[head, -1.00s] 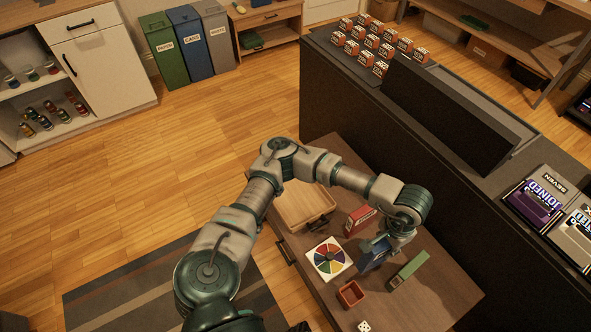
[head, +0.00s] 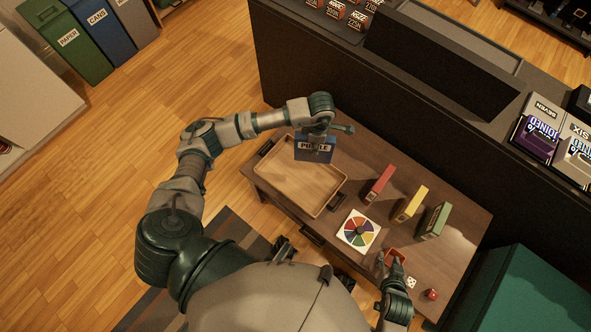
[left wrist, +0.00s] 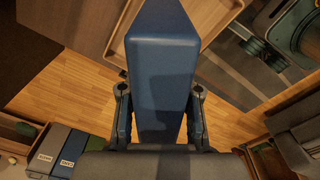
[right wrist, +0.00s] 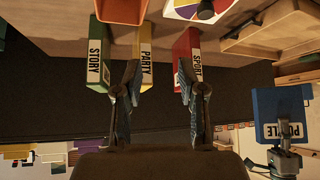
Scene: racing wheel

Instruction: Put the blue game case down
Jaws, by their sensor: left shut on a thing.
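The blue game case (head: 315,150), lettered PUZZLE, is held upright in the air over the far end of the wooden tray (head: 297,188). My left gripper (head: 324,130) is shut on it from above. In the left wrist view the case (left wrist: 162,60) fills the space between the fingers (left wrist: 160,112). The blue case (right wrist: 283,112) also shows at the right of the right wrist view. My right gripper (right wrist: 160,85) is open and empty; in the head view it (head: 388,263) is low, near the orange bin (head: 401,256).
Red (head: 377,184), yellow (head: 411,203) and green (head: 434,220) cases stand in a row on the table right of the tray. A colour-wheel spinner (head: 358,231), a white die (head: 411,282) and a red die (head: 431,294) lie nearer. The tray looks empty.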

